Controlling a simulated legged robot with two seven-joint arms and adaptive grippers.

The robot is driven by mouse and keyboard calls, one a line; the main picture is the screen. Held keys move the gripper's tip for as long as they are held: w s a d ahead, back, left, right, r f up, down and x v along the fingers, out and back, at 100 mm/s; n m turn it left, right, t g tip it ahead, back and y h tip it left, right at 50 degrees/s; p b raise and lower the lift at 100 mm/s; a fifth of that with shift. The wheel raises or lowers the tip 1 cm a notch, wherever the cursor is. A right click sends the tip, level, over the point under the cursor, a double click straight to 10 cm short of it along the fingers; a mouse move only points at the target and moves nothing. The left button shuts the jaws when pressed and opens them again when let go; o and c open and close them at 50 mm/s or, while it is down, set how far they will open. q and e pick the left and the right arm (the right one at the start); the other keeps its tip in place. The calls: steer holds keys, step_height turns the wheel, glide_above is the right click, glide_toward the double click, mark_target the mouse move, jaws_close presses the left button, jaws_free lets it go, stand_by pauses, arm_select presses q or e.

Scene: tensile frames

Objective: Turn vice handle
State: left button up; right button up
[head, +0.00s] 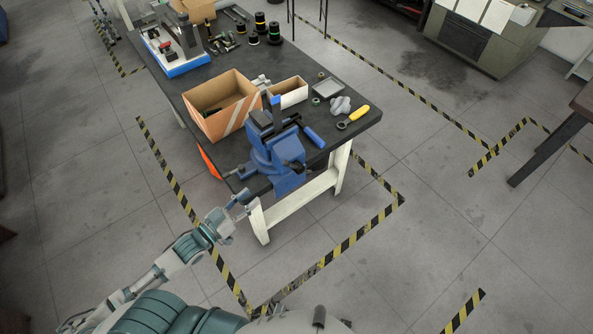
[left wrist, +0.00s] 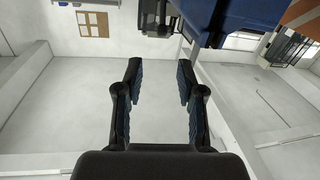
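The blue vice (head: 272,152) is mounted at the near corner of the dark workbench (head: 345,135). Its dark screw end (head: 256,188) points toward me; I cannot clearly make out the handle bar. My left gripper (head: 241,199) is just below and left of that end. In the left wrist view my left gripper (left wrist: 160,70) is open, with nothing between its fingers. Blue vice body (left wrist: 240,14) and a dark vice part (left wrist: 155,16) show along that view's top edge, beyond the fingertips. I cannot tell whether the gripper touches the vice. My right gripper is not in view.
An orange-sided open box (head: 222,103) and a smaller white-fronted box (head: 289,93) stand behind the vice. A yellow-handled tool (head: 358,114) and a grey tray (head: 328,88) lie to the right. Floor around the bench is clear, marked with striped tape (head: 345,245).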

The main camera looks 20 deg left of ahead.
mark_target(288, 164)
arm_select(q)
steer(key=x, duration=1.6)
steer(key=shift+w+d, duration=0.1)
steer(key=shift+w, duration=0.4)
steer(key=shift+w+a, duration=0.2)
steer(key=shift+a, duration=0.1)
steer(key=shift+d, duration=0.1)
steer(key=shift+d, duration=0.35)
jaws_close()
